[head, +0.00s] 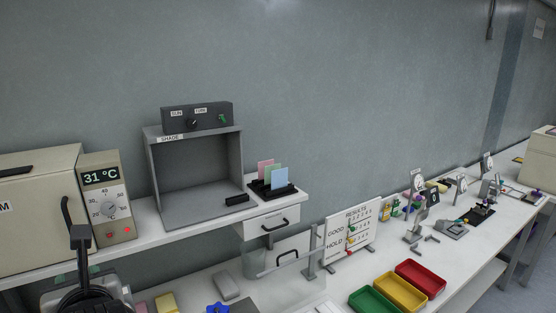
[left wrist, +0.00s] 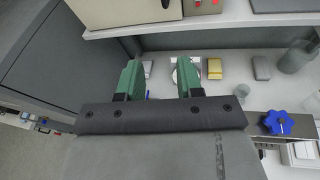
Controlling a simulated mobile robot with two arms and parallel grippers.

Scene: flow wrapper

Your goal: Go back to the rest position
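My left gripper (left wrist: 159,75) shows in the left wrist view with its two green fingers well apart and nothing between them. In the head view my left gripper (head: 80,268) is at the lower left, partly hidden by its own dark arm, in front of the cream cabinet and the temperature unit. It is over the lower bench, and I see it touching nothing. My right gripper is in neither view.
The temperature unit (head: 106,205) and cream cabinet (head: 35,205) stand on a raised shelf close to my left arm. Small blocks, one yellow (head: 166,303), and a blue knob (left wrist: 277,122) are on the lower bench. Red (head: 420,280), yellow and green trays lie right.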

